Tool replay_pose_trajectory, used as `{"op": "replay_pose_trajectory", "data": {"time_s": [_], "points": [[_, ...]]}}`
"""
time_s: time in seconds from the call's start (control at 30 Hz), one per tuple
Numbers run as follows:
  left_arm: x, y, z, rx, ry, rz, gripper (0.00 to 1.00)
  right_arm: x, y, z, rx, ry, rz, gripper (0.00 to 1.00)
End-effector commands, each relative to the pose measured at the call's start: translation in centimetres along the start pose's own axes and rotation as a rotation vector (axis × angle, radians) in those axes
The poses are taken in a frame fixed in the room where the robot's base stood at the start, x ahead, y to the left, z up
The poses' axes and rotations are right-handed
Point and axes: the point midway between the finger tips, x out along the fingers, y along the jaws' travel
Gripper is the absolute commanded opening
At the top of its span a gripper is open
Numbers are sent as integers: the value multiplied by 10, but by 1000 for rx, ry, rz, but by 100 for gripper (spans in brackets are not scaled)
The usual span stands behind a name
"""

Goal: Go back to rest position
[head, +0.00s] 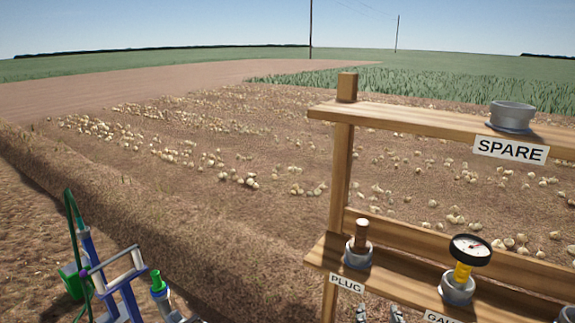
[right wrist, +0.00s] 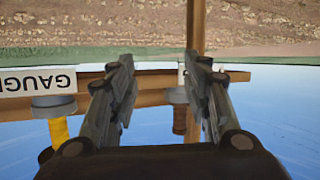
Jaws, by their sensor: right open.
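My right gripper (head: 378,314) shows only by its two fingertips at the bottom edge of the head view, in front of the lower shelf. In the right wrist view its two fingers (right wrist: 159,65) are spread apart with nothing between them. That view is upside down. The brown plug (head: 362,234) stands upright in its grey holder on the lower shelf; it also shows behind a finger in the right wrist view (right wrist: 180,120). The round gauge (head: 470,249) with a yellow stem stands in the holder to its right. My left gripper is not in view.
A wooden rack (head: 342,180) with two shelves fills the right side. An empty grey holder (head: 513,115) labelled SPARE sits on its upper shelf. A blue machine frame (head: 125,300) with a green hose and green-capped fitting (head: 158,284) is at the lower left.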

Motion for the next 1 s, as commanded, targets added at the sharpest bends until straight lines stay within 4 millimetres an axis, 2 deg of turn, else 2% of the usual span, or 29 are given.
{"op": "replay_pose_trajectory", "data": {"time_s": [0.03, 0.1, 0.2, 0.3, 0.4, 0.57, 0.63, 0.87, 1.0], "points": [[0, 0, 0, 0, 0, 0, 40, -11, 10, 40, -26, -119, -6, 45], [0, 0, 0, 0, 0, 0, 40, -29, 19, 87, -63, -270, -29, 45], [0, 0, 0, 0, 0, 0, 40, -59, 28, 139, -115, -450, -75, 45], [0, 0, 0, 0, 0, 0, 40, -90, 34, 178, -162, -595, -129, 45], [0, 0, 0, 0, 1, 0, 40, -122, 39, 209, -203, -720, -187, 45], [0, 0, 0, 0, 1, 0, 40, -175, 45, 246, -268, -897, -293, 45], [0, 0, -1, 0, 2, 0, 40, -159, 41, 261, -268, -895, -290, 45], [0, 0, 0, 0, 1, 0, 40, -129, 33, 316, -270, -919, -290, 45], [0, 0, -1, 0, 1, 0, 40, -111, 29, 364, -275, -940, -291, 45]]}}
